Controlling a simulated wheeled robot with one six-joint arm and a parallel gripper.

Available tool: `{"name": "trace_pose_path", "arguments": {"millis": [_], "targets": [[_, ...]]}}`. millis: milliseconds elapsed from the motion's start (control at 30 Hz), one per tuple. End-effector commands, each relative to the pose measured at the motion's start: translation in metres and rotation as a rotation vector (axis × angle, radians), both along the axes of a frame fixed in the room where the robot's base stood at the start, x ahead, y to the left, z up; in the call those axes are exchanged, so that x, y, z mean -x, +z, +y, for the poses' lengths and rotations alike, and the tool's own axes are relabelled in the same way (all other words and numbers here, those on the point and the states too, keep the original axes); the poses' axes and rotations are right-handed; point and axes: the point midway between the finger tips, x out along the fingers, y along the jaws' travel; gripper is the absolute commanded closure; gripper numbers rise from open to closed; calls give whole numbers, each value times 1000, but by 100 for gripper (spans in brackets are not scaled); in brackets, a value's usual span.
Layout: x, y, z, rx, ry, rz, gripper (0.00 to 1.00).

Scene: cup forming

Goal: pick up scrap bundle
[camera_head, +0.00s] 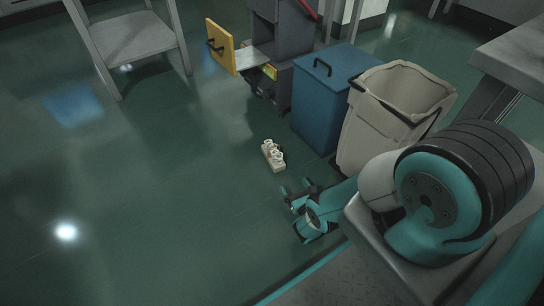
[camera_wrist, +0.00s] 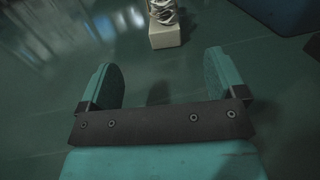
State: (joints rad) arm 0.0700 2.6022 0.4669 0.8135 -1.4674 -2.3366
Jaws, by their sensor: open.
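The scrap bundle (camera_head: 273,155) is a small pale block with whitish rounded pieces on it, lying on the green floor. In the wrist view the bundle (camera_wrist: 165,33) is at the top, cut off by the frame edge, with its beige block face towards me. My gripper (camera_head: 291,188) is low over the floor, just below the bundle in the head view. In the wrist view my gripper (camera_wrist: 160,80) shows two teal fingers spread apart with nothing between them. The bundle lies beyond the fingertips, apart from them.
A blue lidded bin (camera_head: 318,105) and an open beige bin (camera_head: 372,130) stand right of the bundle. A dark cart (camera_head: 283,50) with a yellow panel (camera_head: 220,46) is behind. A grey table (camera_head: 130,38) stands at the upper left. The floor at left is clear.

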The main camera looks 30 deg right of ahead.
Motion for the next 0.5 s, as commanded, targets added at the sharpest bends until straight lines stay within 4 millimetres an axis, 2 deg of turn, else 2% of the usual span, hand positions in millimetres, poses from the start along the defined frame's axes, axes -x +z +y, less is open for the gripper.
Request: {"name": "trace_pose_path", "arguments": {"millis": [33,200,500], "targets": [[-12,-2,-2,0,-1,-4,11],[-46,-5,-8,-3,-2,-3,11],[-96,-6,-14,-5,-1,-3,11]]}}
